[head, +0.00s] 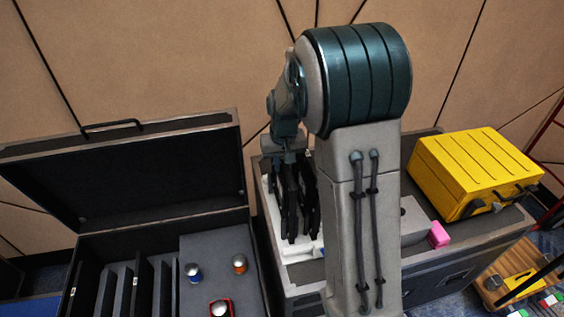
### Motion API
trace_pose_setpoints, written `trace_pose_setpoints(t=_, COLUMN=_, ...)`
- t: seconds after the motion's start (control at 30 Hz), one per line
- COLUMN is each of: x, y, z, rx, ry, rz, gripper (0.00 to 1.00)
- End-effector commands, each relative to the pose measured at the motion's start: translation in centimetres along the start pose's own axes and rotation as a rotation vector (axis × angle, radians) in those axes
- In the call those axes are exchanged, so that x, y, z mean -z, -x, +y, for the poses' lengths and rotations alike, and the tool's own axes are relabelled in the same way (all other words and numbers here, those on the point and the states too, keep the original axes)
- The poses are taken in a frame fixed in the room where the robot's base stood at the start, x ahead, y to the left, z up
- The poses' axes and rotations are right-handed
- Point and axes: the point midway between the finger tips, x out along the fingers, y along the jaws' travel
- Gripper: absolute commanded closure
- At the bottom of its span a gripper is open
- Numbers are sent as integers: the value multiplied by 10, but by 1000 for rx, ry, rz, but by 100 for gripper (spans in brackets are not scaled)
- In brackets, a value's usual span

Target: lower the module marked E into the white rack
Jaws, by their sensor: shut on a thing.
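The white rack (301,251) stands on a dark case in the middle of the head view, partly hidden behind my arm. My gripper (289,172) points down over the rack and is shut on a dark, upright module (291,218). Black upright shapes crowd together here, so I cannot clearly separate the fingers from the module. The letter E is not readable. I cannot tell whether the module's lower edge is inside a slot of the rack or just above it.
An open black case (124,181) with upright dividers and several small cans stands at left. A yellow case (470,165), a pink block (438,235) and a grey box (414,216) are right of my arm. A wooden crate (493,284) stands on the floor.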

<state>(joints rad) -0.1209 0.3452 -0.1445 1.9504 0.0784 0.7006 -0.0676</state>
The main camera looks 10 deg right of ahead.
Motion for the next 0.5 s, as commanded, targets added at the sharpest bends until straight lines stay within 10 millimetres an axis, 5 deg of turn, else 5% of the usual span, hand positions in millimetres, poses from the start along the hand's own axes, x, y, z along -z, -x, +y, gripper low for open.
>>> trace_pose_setpoints(t=0.43, x=0, y=-3, z=0, rx=0, ry=0, rz=2, gripper=100)
trace_pose_setpoints(t=0.5, x=0, y=-3, z=0, rx=0, ry=0, rz=2, gripper=72)
